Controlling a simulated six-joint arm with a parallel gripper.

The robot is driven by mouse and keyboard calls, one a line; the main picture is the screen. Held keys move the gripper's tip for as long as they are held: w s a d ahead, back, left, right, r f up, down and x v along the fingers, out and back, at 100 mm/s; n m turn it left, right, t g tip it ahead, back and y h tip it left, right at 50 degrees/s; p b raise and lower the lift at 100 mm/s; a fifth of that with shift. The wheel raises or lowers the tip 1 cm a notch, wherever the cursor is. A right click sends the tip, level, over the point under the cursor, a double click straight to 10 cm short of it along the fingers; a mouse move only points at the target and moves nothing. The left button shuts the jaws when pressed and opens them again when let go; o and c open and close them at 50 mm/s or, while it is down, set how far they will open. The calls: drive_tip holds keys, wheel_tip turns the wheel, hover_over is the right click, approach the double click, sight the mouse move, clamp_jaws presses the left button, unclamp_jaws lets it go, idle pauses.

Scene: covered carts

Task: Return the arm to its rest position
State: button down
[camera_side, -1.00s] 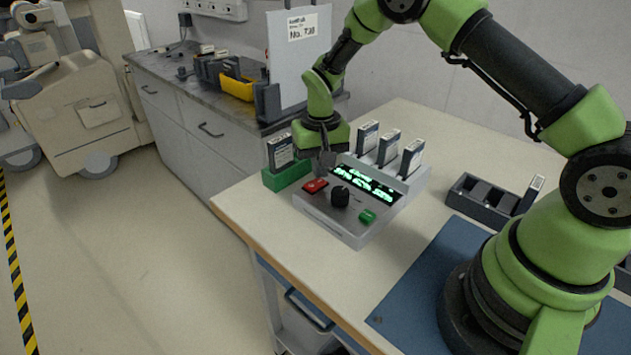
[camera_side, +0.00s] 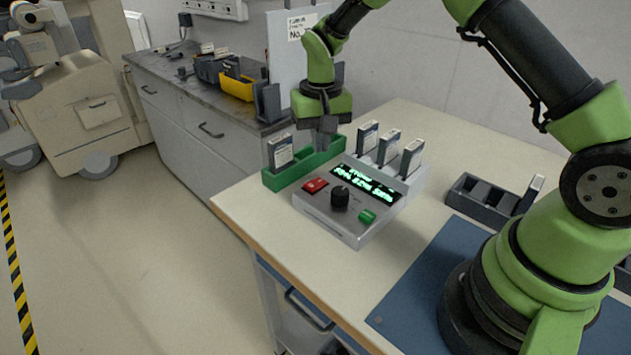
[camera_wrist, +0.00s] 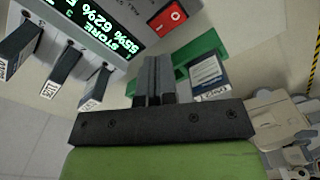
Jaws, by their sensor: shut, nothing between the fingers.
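My gripper (camera_side: 324,132) is shut and empty, in the air above the green tray and behind the grey charger box. In the wrist view my gripper (camera_wrist: 154,68) points down with its fingers together. My arm arches from its base at the right over the table. The charger (camera_side: 325,210) has a red switch (camera_side: 315,185), a black knob (camera_side: 340,196), a green button (camera_side: 366,216) and a lit green display (camera_side: 366,184). Several dark battery packs stand upright in its back slots, one of them the middle pack (camera_side: 388,147).
The green tray (camera_side: 290,178) holds one upright pack (camera_side: 281,151) at its left end. A dark slotted rack (camera_side: 484,200) stands at right with one tilted pack (camera_side: 535,186). A blue mat (camera_side: 420,290) lies around my base. A counter with a yellow bin (camera_side: 237,88) stands behind.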

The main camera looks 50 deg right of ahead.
drive_tip(key=s+a+r+t, duration=0.15)
drive_tip(key=s+r, duration=0.25)
drive_tip(key=r, duration=0.4)
drive_tip(key=s+a+r+t, duration=0.15)
drive_tip(key=s+r, duration=0.25)
drive_tip(key=r, duration=0.4)
drive_tip(key=s+a+r+n+t+y, duration=0.1)
drive_tip(key=s+r+t, duration=0.1)
drive_tip(key=s, duration=0.5)
drive_tip(key=s+a+r+n+t+y, duration=0.1)
drive_tip(key=s+r+t, duration=0.1)
drive_tip(key=s, duration=0.6)
drive_tip(key=shift+s, duration=0.25)
drive_tip(key=shift+a, duration=0.1)
